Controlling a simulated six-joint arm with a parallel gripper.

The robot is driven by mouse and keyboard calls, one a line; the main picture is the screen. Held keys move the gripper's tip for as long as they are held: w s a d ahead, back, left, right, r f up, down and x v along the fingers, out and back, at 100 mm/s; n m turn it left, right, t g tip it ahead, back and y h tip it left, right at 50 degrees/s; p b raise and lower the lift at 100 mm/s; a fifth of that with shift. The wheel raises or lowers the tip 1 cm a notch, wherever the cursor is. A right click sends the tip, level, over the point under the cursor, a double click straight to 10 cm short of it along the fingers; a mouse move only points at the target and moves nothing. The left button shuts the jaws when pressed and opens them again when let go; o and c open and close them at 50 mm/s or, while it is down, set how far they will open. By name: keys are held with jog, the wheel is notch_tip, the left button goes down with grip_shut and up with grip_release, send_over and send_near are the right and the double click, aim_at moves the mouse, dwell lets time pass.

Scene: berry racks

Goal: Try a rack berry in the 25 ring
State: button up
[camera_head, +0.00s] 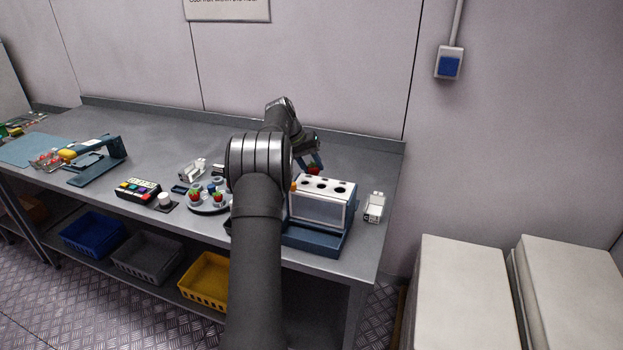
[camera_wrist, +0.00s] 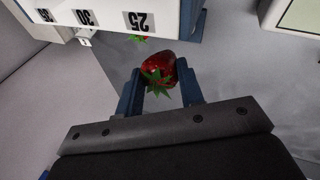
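My gripper (camera_head: 314,163) is above the back of the white ring block (camera_head: 318,210), whose top has several dark round holes. In the wrist view its two blue fingers (camera_wrist: 160,88) close on either side of a red berry (camera_wrist: 160,66) with green leaves, which sits at the fingertips. The white block also shows at the top of the wrist view, with labels 25 (camera_wrist: 139,22), 30 and 35. The held berry is apart from the 25 label.
The block stands on a blue base (camera_head: 316,240) near the bench's right end. A round plate (camera_head: 208,208) with berries in cups is left of my arm. A keypad (camera_head: 138,190), white clips (camera_head: 374,207) and a blue press (camera_head: 100,165) are also on the bench.

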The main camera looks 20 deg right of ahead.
aim_at(310, 171)
jog(key=r, duration=0.1)
jog(key=r+n, duration=0.1)
jog(key=r, duration=0.1)
jog(key=s+a+r+n+t, duration=0.1)
jog(key=r, duration=0.1)
jog(key=shift+s, duration=0.1)
jog(key=s+a+r+n+t+y, duration=0.1)
jog(key=s+a+r+n+t, duration=0.35)
jog(key=s+n, duration=0.4)
jog(key=shift+n+g, duration=0.25)
jog(key=shift+n, duration=0.5)
jog(key=shift+w+a+f, duration=0.1)
jog(key=shift+w+f, duration=0.2)
jog(key=shift+f, duration=0.65)
jog(key=shift+w+a+f, duration=0.1)
jog(key=shift+w+f, duration=0.2)
jog(key=shift+f, duration=0.7)
jog(key=shift+w+a+f, duration=0.1)
jog(key=shift+w+f, duration=0.2)
jog(key=shift+f, duration=0.65)
jog(key=o, duration=0.7)
jog(key=shift+c, duration=0.2)
jog(key=shift+f+y, duration=0.1)
jog(key=shift+y, duration=0.2)
